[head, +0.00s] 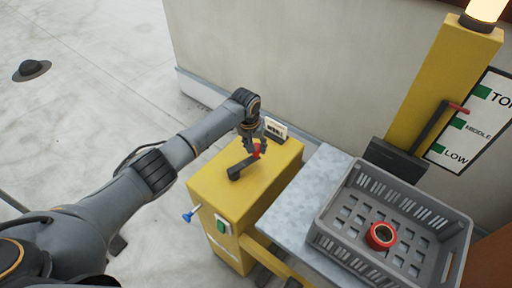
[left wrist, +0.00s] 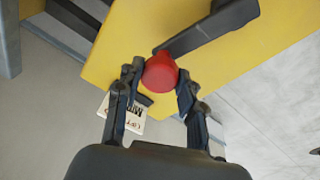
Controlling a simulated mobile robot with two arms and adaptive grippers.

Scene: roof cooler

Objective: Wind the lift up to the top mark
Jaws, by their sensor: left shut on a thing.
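My left gripper (head: 257,146) is shut on the red knob (left wrist: 160,73) of the crank, with one finger on each side of the knob in the left wrist view. The black crank arm (head: 241,168) lies over the top of the yellow winch housing (head: 226,187). The grey lift platform (head: 291,206) stands right of the winch by the yellow mast (head: 428,84). A red pointer (head: 457,108) shows at the scale board (head: 481,128), in the picture just above the MIDDLE mark and below TOP. My right gripper is out of view.
A grey crate (head: 331,233) stands on the platform with a red roll (head: 381,236) inside. A lit lamp tops the mast. The floor at left is mostly open.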

